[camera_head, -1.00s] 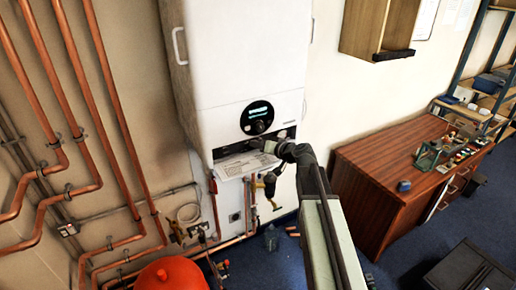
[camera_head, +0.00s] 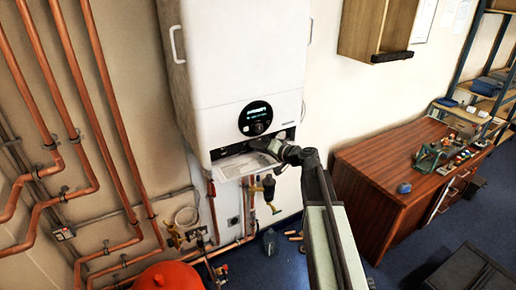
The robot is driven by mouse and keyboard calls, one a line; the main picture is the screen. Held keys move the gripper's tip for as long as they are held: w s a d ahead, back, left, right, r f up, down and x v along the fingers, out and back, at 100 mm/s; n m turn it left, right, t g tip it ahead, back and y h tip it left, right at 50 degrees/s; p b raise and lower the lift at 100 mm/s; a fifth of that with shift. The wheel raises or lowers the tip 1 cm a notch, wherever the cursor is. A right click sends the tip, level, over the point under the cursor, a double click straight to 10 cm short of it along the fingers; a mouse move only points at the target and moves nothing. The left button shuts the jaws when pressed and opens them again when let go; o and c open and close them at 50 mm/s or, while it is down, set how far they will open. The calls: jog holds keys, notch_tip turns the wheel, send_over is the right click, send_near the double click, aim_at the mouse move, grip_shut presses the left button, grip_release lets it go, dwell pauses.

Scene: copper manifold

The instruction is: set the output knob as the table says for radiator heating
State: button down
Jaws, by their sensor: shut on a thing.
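The white boiler (camera_head: 238,60) hangs on the wall. Its round black display (camera_head: 256,112) shows lit text too small to read, with a round dial (camera_head: 257,128) at its lower edge. Below is a dark recess (camera_head: 232,148) with an open flap; a printed sheet (camera_head: 246,165) lies on the flap, its table not legible. My gripper (camera_head: 272,147) reaches in from the right, at the right part of the recess. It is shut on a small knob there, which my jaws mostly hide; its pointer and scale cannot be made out.
Copper pipes (camera_head: 110,110) run along the left wall. A red vessel (camera_head: 170,276) stands at lower left. Valves and a yellow-black tool (camera_head: 267,188) are below the boiler. A wooden bench (camera_head: 385,170) stands to the right, under a wall cabinet (camera_head: 375,28).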

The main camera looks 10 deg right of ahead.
jog(key=c, duration=1.1)
grip_release()
jog(key=shift+c, duration=0.2)
jog(key=p+v, duration=0.2)
jog(key=v, duration=0.6)
jog(key=shift+s, duration=0.1)
jog(key=shift+a, duration=0.1)
jog(key=shift+f, duration=0.15)
